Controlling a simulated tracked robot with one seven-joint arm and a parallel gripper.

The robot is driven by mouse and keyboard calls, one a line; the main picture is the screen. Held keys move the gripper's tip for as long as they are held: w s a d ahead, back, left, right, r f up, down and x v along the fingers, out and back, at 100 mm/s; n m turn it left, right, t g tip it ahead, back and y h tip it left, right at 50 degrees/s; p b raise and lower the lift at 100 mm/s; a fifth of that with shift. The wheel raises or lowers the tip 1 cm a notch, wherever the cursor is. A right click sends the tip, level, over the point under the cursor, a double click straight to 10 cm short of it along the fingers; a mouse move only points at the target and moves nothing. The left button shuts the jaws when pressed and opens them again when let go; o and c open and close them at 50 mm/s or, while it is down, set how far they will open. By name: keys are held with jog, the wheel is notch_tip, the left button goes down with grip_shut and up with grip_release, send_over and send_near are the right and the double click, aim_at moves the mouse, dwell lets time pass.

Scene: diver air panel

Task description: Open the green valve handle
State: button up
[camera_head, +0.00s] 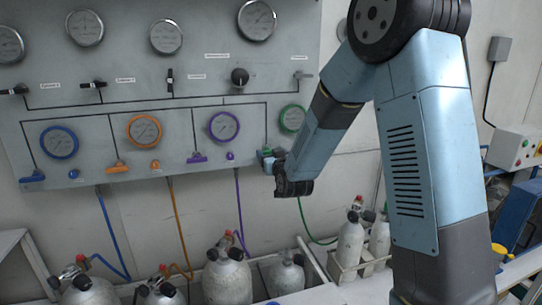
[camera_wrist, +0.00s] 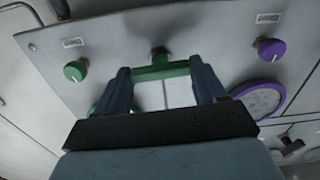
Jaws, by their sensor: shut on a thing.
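The green valve handle (camera_wrist: 163,72) is a bar on the grey panel. In the wrist view it spans the space between the two fingers of my gripper (camera_wrist: 162,75), which is shut on it. In the head view my gripper (camera_head: 269,160) is against the panel's lower right, just below and left of the green-rimmed gauge (camera_head: 292,118). There the handle is mostly hidden by my gripper and wrist. A small green knob (camera_wrist: 75,70) stands left of the handle in the wrist view.
Purple (camera_head: 197,158), orange (camera_head: 118,167) and blue (camera_head: 33,176) handles sit left along the panel (camera_head: 60,110). Black valves and gauges are above. Several grey cylinders (camera_head: 228,275) with hoses stand below. A control box (camera_head: 515,147) is at far right.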

jog(key=n, duration=0.7)
jog(key=shift+a+n, duration=0.1)
jog(key=shift+n, duration=0.2)
jog(key=n, duration=0.4)
jog(key=shift+s+f, duration=0.1)
jog(key=shift+f, duration=0.05)
jog(key=shift+a+n, duration=0.1)
jog(key=shift+n, duration=1.7)
jog(key=shift+f, duration=0.15)
jog(key=o, duration=0.7)
jog(key=shift+c, duration=0.2)
jog(key=o, duration=0.4)
